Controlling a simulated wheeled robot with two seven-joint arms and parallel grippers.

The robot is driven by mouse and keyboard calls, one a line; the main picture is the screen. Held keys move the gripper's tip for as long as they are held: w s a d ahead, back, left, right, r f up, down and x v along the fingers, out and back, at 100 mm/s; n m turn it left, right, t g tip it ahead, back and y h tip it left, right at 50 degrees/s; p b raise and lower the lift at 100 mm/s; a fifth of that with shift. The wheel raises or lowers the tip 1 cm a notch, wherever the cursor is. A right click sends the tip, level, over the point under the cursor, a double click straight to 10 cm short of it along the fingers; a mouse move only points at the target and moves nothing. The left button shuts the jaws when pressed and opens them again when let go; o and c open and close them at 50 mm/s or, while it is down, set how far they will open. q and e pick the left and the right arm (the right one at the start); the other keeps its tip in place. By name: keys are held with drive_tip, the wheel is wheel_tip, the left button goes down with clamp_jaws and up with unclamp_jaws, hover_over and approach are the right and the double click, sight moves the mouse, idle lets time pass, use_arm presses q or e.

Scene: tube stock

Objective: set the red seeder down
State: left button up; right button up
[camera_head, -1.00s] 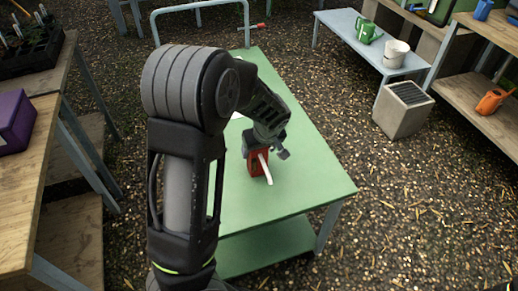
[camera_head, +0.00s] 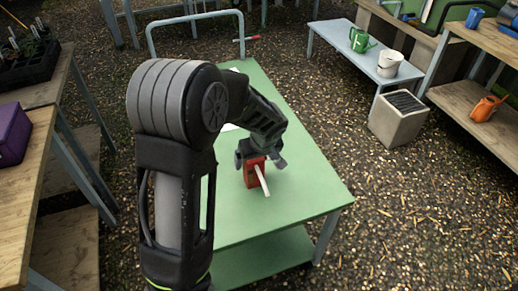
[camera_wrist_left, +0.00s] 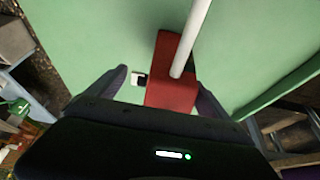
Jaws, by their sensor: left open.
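The red seeder (camera_head: 251,177), a red block with a white tube sticking out of it, is at the green table's (camera_head: 300,190) top and appears to rest on it. My left gripper (camera_head: 262,162) is right over it, jaws open around its near part. In the left wrist view the seeder (camera_wrist_left: 172,88) lies between the spread fingers of the gripper (camera_wrist_left: 160,92), with a clear gap to the left finger. The right finger is close to it; whether they touch is unclear. The seeder's upper part is partly hidden by the gripper. My right gripper is not in view.
Left stands a wooden bench with a purple box (camera_head: 14,134) and a plant tray (camera_head: 28,62). At the back right a grey-blue bench (camera_head: 345,42) holds a green watering can (camera_head: 361,40) and a white bucket (camera_head: 389,64). The tabletop right of the seeder is clear.

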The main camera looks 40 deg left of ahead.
use_arm(q)
drive_tip(key=v, duration=1)
drive_tip(key=shift+s+d+r, duration=0.15)
drive_tip(key=shift+s+r, duration=0.05)
drive_tip(key=shift+r, duration=0.15)
